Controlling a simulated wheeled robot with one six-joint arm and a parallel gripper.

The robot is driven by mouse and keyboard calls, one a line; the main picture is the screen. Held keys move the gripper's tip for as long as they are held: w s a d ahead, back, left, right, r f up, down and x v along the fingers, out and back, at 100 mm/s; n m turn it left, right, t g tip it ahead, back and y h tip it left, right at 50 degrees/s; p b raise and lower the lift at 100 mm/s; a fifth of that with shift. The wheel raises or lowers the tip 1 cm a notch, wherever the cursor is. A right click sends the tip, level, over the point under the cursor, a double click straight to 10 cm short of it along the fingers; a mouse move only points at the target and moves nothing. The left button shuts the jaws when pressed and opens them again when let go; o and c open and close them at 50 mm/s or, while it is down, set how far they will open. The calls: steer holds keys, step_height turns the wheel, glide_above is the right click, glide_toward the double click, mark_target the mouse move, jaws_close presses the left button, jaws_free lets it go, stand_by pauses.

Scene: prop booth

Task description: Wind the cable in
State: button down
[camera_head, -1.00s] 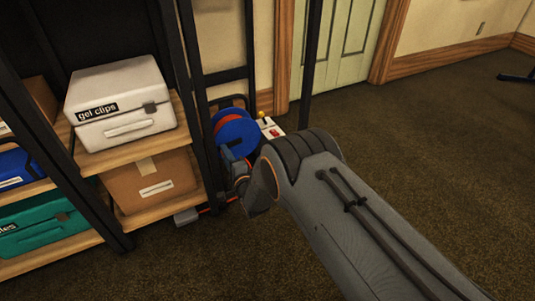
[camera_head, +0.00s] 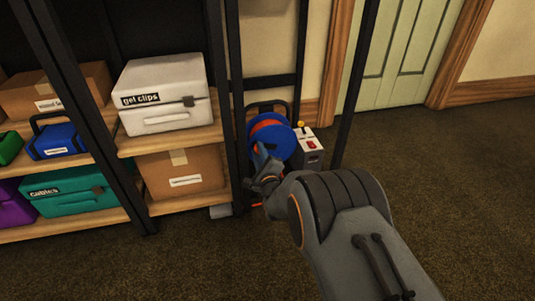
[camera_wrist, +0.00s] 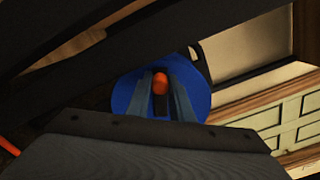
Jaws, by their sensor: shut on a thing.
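The cable reel (camera_head: 283,139) has blue discs with orange-red cable between them. It stands low beside the shelf rack. In the wrist view its blue disc (camera_wrist: 128,97) fills the middle. My gripper (camera_head: 264,168) is at the reel's front. In the wrist view my two fingers (camera_wrist: 160,88) are shut on a short orange knob (camera_wrist: 160,82) in front of the disc; it looks like the reel's crank grip. A stretch of orange cable (camera_wrist: 8,146) shows at the lower left, and a short bit (camera_head: 257,205) lies near the floor. My gripper partly hides the reel.
Dark rack posts (camera_head: 226,90) stand close on the left, with a white case (camera_head: 165,85) and cardboard box (camera_head: 183,176) on the shelves. The carpet at right is clear.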

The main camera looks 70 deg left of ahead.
steer(key=shift+s+a+r, duration=0.1)
steer(key=shift+r, duration=0.15)
steer(key=c, duration=1.6)
jaws_free()
steer(key=shift+o, duration=0.2)
steer(key=shift+w+f, duration=0.1)
steer(key=shift+w, duration=0.1)
steer(key=d+p, duration=0.4)
steer(key=d, duration=0.4)
steer(key=shift+s, duration=0.25)
steer(key=shift+w, duration=0.1)
